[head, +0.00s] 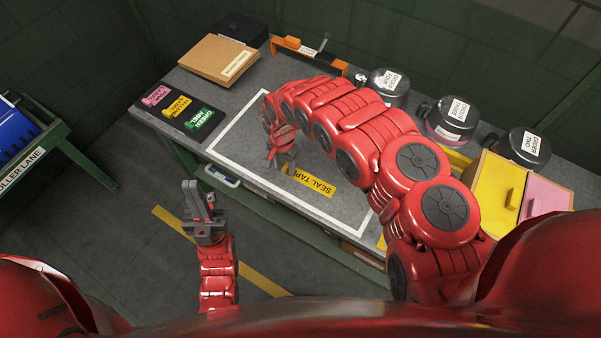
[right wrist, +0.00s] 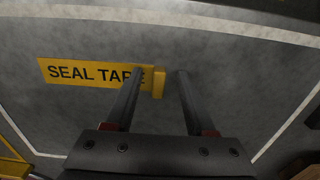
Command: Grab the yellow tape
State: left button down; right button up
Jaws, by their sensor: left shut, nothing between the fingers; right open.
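The yellow SEAL TAPE label (head: 318,184) lies flat inside the white outline on the grey bench; it also shows in the right wrist view (right wrist: 80,72). A small yellow block (right wrist: 159,83), perhaps the tape, sits at the label's right end, appearing between my right fingers and nearer the left one. My right gripper (head: 281,161) is open and points down over the bench; its fingers also show in the right wrist view (right wrist: 161,72). Whether they touch the block I cannot tell. My left gripper (head: 191,187) is shut and empty, in front of the bench.
A dark mat (head: 182,112) at the bench's left holds pink, yellow and green labelled pieces. Behind are a cardboard box (head: 212,58) and an orange rack (head: 310,55). Dark round containers (head: 389,88) and a yellow box (head: 492,190) stand right. The outlined area's left part is clear.

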jog(key=shift+f, duration=0.2)
jog(key=shift+c, duration=0.3)
grip_shut()
jog(key=shift+w+r, duration=0.1)
